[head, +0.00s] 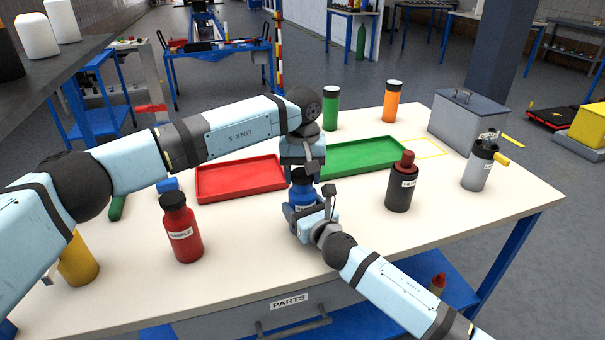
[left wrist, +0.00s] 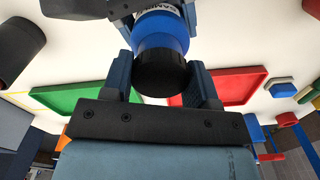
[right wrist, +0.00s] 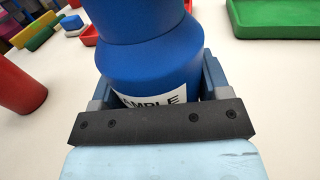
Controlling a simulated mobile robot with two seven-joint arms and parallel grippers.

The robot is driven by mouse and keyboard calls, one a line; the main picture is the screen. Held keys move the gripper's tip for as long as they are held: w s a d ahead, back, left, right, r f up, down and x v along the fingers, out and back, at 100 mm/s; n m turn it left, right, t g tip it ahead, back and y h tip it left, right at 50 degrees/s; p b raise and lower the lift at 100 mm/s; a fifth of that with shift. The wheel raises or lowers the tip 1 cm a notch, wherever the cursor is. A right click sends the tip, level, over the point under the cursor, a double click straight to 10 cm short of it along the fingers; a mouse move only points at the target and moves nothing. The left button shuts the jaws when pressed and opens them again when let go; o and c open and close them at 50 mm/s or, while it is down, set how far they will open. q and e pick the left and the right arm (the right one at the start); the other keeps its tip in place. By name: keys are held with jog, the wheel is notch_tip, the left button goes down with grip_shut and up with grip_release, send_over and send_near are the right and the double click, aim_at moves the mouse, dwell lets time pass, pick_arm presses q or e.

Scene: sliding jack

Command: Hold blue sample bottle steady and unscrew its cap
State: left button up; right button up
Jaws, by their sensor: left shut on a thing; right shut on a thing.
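The blue sample bottle (head: 300,193) stands upright near the middle of the table, in front of the trays. My left gripper (head: 303,172) reaches down from above and is shut on its black cap (left wrist: 162,72), which sits on top of the blue neck. My right gripper (head: 306,207) comes from the front right and is shut around the bottle's labelled body, also seen in the right wrist view (right wrist: 155,70). The two grippers are one above the other and hide much of the bottle in the head view. Whether the cap has turned cannot be told.
A red tray (head: 240,190) and a green tray (head: 362,160) lie behind the bottle. A red bottle (head: 181,235) stands to the left, a dark bottle (head: 399,190) and a grey canister (head: 478,168) to the right. The table front is mostly clear.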

pick_arm(q)
jog(key=n, duration=0.8)
jog(key=shift+n, duration=0.3)
jog(key=n, duration=1.2)
jog(key=shift+n, duration=0.3)
jog(key=n, duration=1)
jog(key=shift+r+n, duration=0.1)
jog(key=shift+n, duration=0.2)
jog(key=n, duration=1.2)
jog(key=shift+n, duration=0.3)
jog(key=n, duration=0.4)
